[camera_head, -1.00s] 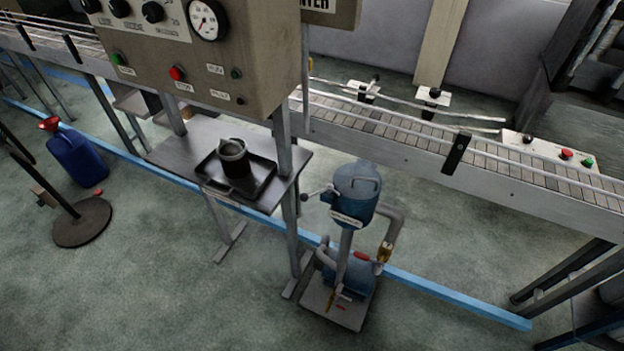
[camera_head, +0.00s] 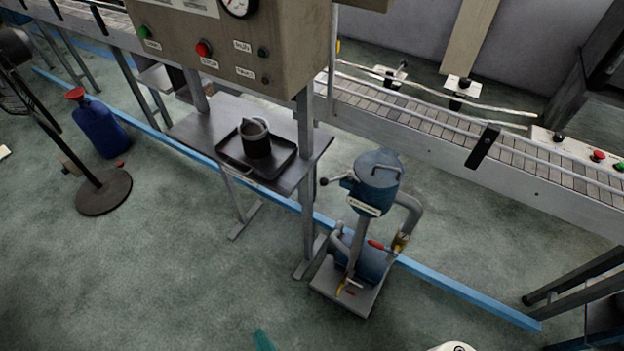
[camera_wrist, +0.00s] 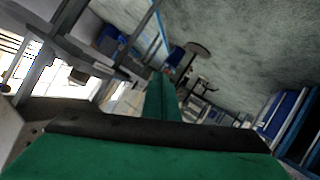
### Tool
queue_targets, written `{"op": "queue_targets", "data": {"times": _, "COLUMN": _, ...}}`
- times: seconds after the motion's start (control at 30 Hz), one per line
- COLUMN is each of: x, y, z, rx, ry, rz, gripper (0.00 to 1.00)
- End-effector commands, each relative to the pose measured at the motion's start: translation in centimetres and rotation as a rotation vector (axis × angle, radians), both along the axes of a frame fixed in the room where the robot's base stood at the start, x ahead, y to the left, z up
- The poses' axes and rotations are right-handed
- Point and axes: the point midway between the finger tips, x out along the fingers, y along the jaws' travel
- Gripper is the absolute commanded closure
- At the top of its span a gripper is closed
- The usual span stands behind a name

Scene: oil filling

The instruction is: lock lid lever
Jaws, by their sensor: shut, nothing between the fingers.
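The blue filter unit stands on the floor on a small wheeled-looking base (camera_head: 345,290). Its round lid (camera_head: 378,163) with a hoop handle lies flat on top of the blue pot (camera_head: 376,192). A lever (camera_head: 336,180) with a dark knob sticks out to the left of the pot, just below the lid's rim. Whether it is latched is too small to tell. My gripper (camera_wrist: 165,80) shows in the wrist view as green fingers, shut and empty, pointing toward the floor area far from the unit. The lid and lever are not recognisable in the wrist view.
A metal table (camera_head: 190,130) with a black tray (camera_head: 230,160) and dark jug (camera_head: 256,142) stands left of the unit. A conveyor (camera_head: 430,130) runs behind. A blue canister (camera_head: 100,128) stands left.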

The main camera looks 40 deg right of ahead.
Motion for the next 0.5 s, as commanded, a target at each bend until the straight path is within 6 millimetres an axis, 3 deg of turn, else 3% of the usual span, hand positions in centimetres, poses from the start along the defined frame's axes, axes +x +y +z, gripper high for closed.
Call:
{"op": "queue_targets", "data": {"times": 0.03, "x": 2.0, "y": -0.6, "z": -0.6, "rx": -0.065, "ry": 0.01, "rz": -0.005, "gripper": 1.0}}
{"op": "queue_targets", "data": {"times": 0.23, "x": 8.3, "y": -4.3, "z": -2.3, "rx": -0.335, "ry": 0.089, "rz": -0.075, "gripper": 1.0}}
{"op": "queue_targets", "data": {"times": 0.37, "x": 12.3, "y": -7.4, "z": -1.6, "rx": -0.498, "ry": 0.133, "rz": -0.159, "gripper": 1.0}}
{"op": "queue_targets", "data": {"times": 0.5, "x": 16.1, "y": -11.1, "z": 0.6, "rx": -0.66, "ry": 0.181, "rz": -0.284, "gripper": 1.0}}
